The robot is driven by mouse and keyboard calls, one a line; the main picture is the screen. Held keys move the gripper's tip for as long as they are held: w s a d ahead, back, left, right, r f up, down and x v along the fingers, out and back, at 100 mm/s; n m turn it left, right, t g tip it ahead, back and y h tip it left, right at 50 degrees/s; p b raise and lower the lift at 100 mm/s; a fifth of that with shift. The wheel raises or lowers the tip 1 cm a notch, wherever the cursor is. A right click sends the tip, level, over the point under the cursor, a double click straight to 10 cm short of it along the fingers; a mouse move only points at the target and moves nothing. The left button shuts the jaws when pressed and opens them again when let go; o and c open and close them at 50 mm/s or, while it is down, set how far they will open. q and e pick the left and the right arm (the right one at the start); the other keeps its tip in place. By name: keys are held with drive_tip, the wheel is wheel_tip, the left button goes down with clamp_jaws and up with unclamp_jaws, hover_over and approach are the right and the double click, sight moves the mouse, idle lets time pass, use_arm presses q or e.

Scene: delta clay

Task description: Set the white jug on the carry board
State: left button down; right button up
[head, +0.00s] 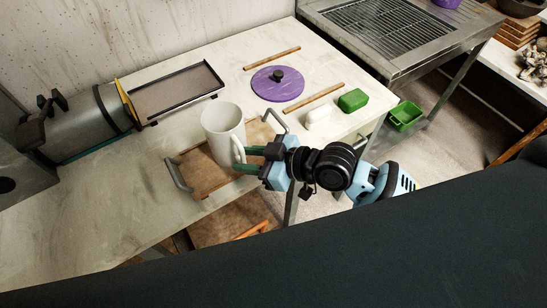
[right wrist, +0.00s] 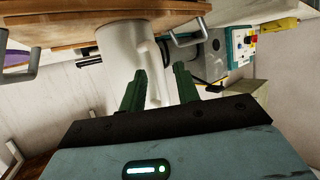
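The white jug (head: 222,128) stands upright on the wooden carry board (head: 205,178), which has a grey metal handle at each end. The board lies near the front edge of the pale table. My right gripper (head: 243,160) is at the jug's handle side, its green fingers level and pointing at it. In the right wrist view, which is upside down, the jug (right wrist: 125,55) meets the board (right wrist: 70,32). There the fingers (right wrist: 160,88) are apart, with the jug's handle between their tips and a gap visible at one side. My left gripper is not in view.
A purple disc (head: 270,90) with a black knob, two wooden sticks, a white block (head: 318,118) and a green block (head: 353,100) lie behind and right. A dark-rimmed tray (head: 178,92) and a grey cylinder machine (head: 92,125) stand left. The table's front left is clear.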

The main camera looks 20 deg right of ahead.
drive_tip(key=v, duration=1.1)
drive_tip(key=shift+b, duration=0.3)
drive_tip(key=shift+f, duration=0.1)
drive_tip(key=s+d+f+m+t+h, duration=0.1)
drive_tip(key=s+d+f+m+h, duration=0.2)
drive_tip(key=f, duration=0.5)
drive_tip(key=s+f+m+h, duration=0.2)
drive_tip(key=s+f, duration=0.3)
drive_tip(key=f, duration=0.2)
drive_tip(key=s+d+f+m+t+h, duration=0.1)
drive_tip(key=s+d+f+m+h, duration=0.2)
drive_tip(key=f, duration=0.5)
drive_tip(key=s+d+f+m+g+h, duration=0.1)
drive_tip(key=s+f, duration=0.4)
drive_tip(key=s, duration=0.6)
drive_tip(key=shift+g, duration=0.5)
drive_tip(key=shift+s+f, duration=0.15)
drive_tip(key=shift+c, duration=0.2)
